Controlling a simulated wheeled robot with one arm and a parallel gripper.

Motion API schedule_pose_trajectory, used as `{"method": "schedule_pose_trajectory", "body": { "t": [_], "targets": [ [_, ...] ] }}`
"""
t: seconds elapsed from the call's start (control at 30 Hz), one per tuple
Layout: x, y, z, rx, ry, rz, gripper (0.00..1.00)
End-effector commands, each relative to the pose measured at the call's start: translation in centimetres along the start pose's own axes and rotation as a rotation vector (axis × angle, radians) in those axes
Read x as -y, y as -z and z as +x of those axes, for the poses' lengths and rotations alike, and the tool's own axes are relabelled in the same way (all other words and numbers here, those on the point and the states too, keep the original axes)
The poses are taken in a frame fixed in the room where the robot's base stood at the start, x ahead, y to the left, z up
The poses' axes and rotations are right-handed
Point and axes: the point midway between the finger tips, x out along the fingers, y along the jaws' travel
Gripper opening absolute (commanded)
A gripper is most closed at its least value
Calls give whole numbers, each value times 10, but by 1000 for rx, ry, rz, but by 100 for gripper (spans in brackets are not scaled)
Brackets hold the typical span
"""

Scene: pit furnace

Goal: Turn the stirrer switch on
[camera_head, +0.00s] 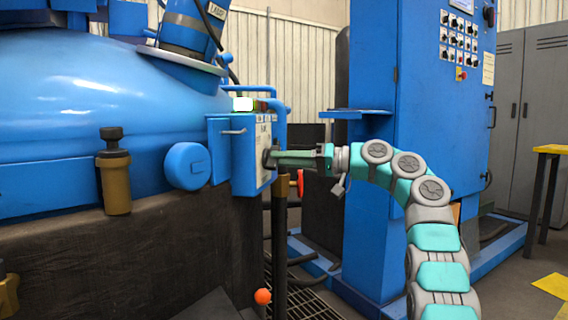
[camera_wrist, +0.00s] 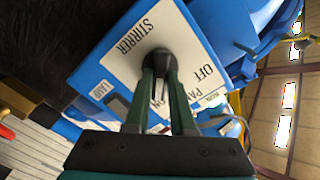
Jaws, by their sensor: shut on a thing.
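The stirrer switch is a dark round knob (camera_wrist: 158,54) on a white plate (camera_wrist: 192,55) marked STIRRER and OFF in the wrist view. Another marking, apparently ON, shows partly between my fingers. The plate is on a blue control box (camera_head: 240,165) beside the big blue vessel in the head view. My gripper (camera_head: 272,159) reaches the box face from the right. In the wrist view my gripper (camera_wrist: 160,72) is shut on the switch knob, its two dark green fingers on either side of it. The fingertips hide part of the knob, so its setting is hard to read.
The blue vessel (camera_head: 90,95) fills the left, above a dark pit wall (camera_head: 170,240). A tall blue cabinet (camera_head: 430,110) with several knobs stands behind my arm. A dark post (camera_head: 280,235) and a floor grate are below the box.

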Motion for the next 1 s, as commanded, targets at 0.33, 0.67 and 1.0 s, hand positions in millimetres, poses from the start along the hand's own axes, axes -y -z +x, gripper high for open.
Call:
{"method": "schedule_pose_trajectory", "body": {
  "t": [0.33, 0.67, 1.0],
  "targets": [
    [-1, 0, 0, -2, -2, 18, 0],
    [-1, 0, 0, -1, -2, 17, 38],
    [0, 0, 0, -1, -1, 15, 52]
  ]
}}
